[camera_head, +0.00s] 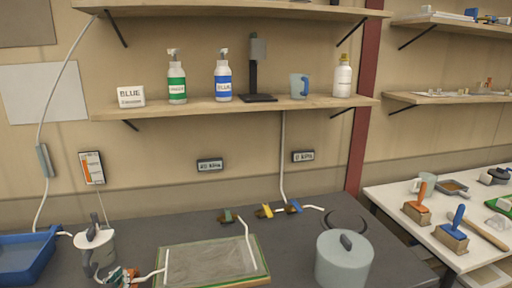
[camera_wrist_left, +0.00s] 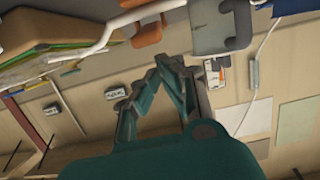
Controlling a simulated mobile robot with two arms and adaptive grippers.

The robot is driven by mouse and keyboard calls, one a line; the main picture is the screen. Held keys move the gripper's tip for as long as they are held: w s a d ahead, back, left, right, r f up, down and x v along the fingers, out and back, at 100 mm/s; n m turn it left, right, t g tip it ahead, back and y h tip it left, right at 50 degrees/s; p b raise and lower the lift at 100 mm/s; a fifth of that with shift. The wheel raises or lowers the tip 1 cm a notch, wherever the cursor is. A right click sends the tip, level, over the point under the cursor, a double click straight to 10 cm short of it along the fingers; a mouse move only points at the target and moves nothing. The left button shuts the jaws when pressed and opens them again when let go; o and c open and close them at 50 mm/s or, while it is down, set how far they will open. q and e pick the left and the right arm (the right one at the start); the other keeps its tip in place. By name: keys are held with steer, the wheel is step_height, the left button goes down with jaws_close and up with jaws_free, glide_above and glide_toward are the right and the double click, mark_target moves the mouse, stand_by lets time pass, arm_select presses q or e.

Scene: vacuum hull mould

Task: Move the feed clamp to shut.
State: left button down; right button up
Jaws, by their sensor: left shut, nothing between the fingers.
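An orange clamp (camera_head: 131,273) sits on the white tube between the grey pot and the green-edged mould tray; it looks like the feed clamp. In the left wrist view the orange clamp (camera_wrist_left: 148,30) shows at the top, beside the white tube. I cannot tell whether its lever is open or shut. My left gripper (camera_head: 117,276) is low in the head view, close to the clamp. In the wrist view its teal fingers (camera_wrist_left: 162,74) are together and empty, apart from the clamp in the picture. My right gripper is not in view.
The grey pot (camera_head: 95,241) and blue tray (camera_head: 25,256) stand left. The film-covered mould tray (camera_head: 210,262) is right of the clamp. Green (camera_head: 228,216), yellow (camera_head: 265,211) and blue (camera_head: 293,207) clamps lie behind it. A large lidded pot (camera_head: 343,262) stands right.

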arm_select(q)
steer(key=shift+s+d+f+b, duration=0.15)
steer(key=shift+f+b, duration=0.2)
steer(key=shift+f, duration=0.35)
steer(key=shift+s+a+f+b, duration=0.1)
steer(key=shift+f+b, duration=0.2)
steer(key=shift+f, duration=0.4)
steer(key=shift+r, duration=0.2)
steer(key=shift+w+r+p, duration=0.1)
steer(key=shift+r+p, duration=0.4)
steer(key=shift+p, duration=0.25)
steer(key=p+v, duration=0.3)
steer(key=v, duration=0.1)
steer(key=shift+s+r+p, duration=0.2)
steer(key=shift+s+p, duration=0.05)
steer(key=shift+p, duration=0.1)
steer(key=shift+p+v, duration=0.8)
steer(key=shift+v, duration=0.4)
steer(key=shift+f, duration=0.1)
